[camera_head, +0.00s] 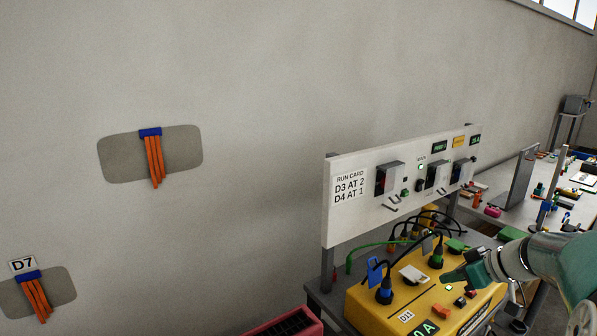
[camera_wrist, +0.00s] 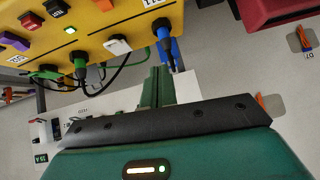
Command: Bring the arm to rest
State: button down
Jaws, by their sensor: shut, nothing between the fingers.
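My arm comes in from the right edge in the head view, with teal and pale links. My gripper (camera_head: 450,279) is dark green and hangs over the yellow box (camera_head: 372,308), close to its top. I cannot tell whether it touches the box. In the wrist view my gripper's fingers (camera_wrist: 158,78) are together with nothing between them. The yellow box (camera_wrist: 128,18) lies beyond the fingertips there, with coloured buttons, a lit green one and plugged cables.
A white panel (camera_head: 343,225) with a run card, switches and sockets stands behind the box. Black and green cables run between them. A red bin (camera_head: 268,329) is at the bottom. Cluttered benches (camera_head: 576,174) stand at right. Orange strips (camera_head: 154,160) hang on the wall.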

jog(key=s+a+r+m+g+h, duration=0.1)
jog(key=s+a+r, duration=0.1)
jog(key=s+a, duration=0.35)
jog(key=s+a+r+m+g+h, duration=0.1)
jog(key=s+a, duration=0.2)
jog(key=a, duration=0.6)
jog(key=s+a+m+h, duration=0.1)
jog(key=s+a, duration=0.3)
jog(key=s, duration=0.3)
jog(key=s+a+m+h, duration=0.2)
jog(key=s+a, duration=0.1)
jog(key=s, duration=0.4)
jog(key=shift+s+a+f+m, duration=0.2)
jog(key=shift+s+a+m, duration=0.05)
jog(key=shift+a+m, duration=0.1)
